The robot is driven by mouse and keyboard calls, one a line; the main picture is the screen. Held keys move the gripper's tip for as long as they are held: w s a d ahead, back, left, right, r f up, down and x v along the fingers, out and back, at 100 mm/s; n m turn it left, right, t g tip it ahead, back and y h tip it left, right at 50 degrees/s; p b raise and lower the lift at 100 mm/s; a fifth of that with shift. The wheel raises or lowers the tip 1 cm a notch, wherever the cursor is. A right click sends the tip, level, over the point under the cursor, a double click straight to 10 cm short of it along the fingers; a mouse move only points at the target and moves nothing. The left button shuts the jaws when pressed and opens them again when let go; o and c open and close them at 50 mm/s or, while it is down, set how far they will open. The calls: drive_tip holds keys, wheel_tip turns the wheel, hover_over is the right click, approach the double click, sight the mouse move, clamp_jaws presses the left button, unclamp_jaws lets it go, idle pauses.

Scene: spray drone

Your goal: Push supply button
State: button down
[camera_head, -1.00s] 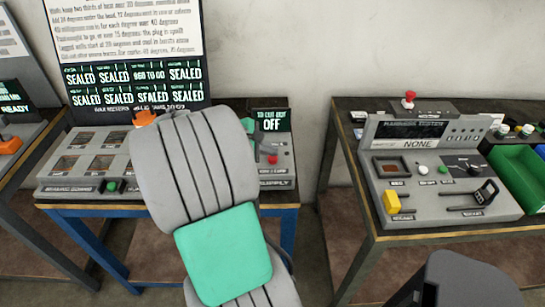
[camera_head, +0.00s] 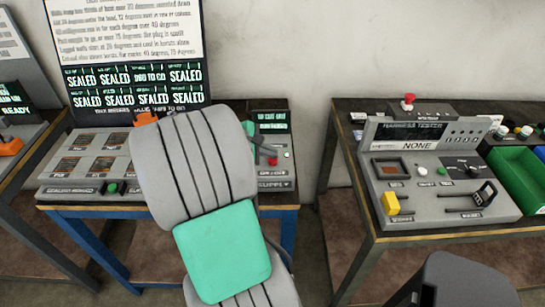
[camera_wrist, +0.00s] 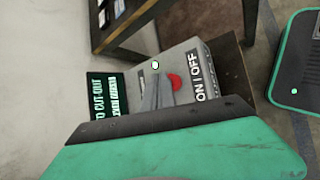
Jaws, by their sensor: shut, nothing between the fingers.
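The supply box is grey, with a SUPPLY label on its front, at the right end of the blue-legged bench (camera_head: 290,215). It carries a red round button (camera_head: 272,160) and a small bright green spot (camera_head: 287,155). In the wrist view the red button (camera_wrist: 176,82) sits beside the ON | OFF label, and the pale green spot (camera_wrist: 155,65) is near the fingertips. My gripper (camera_wrist: 156,80) is shut and empty, its grey fingers over the box top next to the red button. In the head view my gripper (camera_head: 265,148) is partly hidden by my arm. I cannot tell whether it touches anything.
A small dark screen (camera_head: 271,122) with green text stands behind the box. A grey panel with several dark windows (camera_head: 70,168) lies to its left, below a large sealed-status board (camera_head: 130,50). A harness tester (camera_head: 410,130) stands on a separate bench at right.

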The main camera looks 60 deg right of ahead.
sight(270, 160)
drive_tip(key=shift+r+p, duration=0.55)
drive_tip(key=shift+r, duration=0.1)
wheel_tip(270, 160, up, 6)
drive_tip(key=p, duration=0.6)
idle(2.1)
